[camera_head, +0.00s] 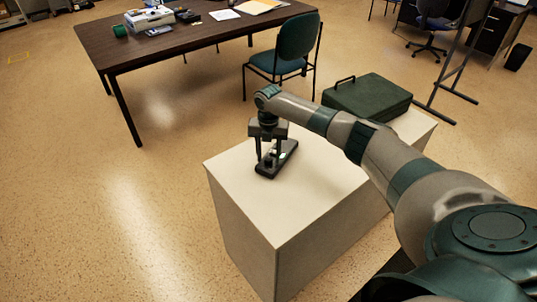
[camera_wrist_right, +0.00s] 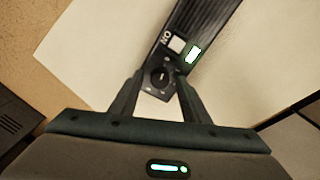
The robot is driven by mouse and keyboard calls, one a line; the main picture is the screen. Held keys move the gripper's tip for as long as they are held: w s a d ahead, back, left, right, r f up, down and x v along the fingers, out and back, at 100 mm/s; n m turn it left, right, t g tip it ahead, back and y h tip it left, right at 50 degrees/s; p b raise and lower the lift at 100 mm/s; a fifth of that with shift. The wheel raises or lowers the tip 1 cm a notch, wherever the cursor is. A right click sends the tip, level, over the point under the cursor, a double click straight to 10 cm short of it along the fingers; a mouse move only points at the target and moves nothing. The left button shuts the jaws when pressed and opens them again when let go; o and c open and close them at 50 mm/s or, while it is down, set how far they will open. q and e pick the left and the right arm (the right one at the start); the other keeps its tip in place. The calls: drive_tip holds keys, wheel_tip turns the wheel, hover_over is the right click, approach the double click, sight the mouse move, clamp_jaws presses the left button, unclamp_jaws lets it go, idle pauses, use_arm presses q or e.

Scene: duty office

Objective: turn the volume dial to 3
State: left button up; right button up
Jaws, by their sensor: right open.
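A dark, narrow device (camera_head: 285,157) lies on the pale top of a block-like stand. In the right wrist view its round black volume dial (camera_wrist_right: 160,77) has a light pointer mark; its number setting is too small to read. My right gripper (camera_head: 267,165) points down over the device's near end. In the wrist view the open fingers (camera_wrist_right: 159,82) stand on either side of the dial, with visible gaps. Whether they reach down to its height is unclear. My left gripper is not in view.
The pale stand (camera_head: 240,171) has bare top around the device. A dark green case (camera_head: 367,97) lies at its far right. A blue-green chair (camera_head: 297,40) and a brown table (camera_head: 185,45) stand behind, across open floor.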

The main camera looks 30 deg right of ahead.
drive_tip(key=shift+f, duration=0.15)
drive_tip(key=c, duration=1.1)
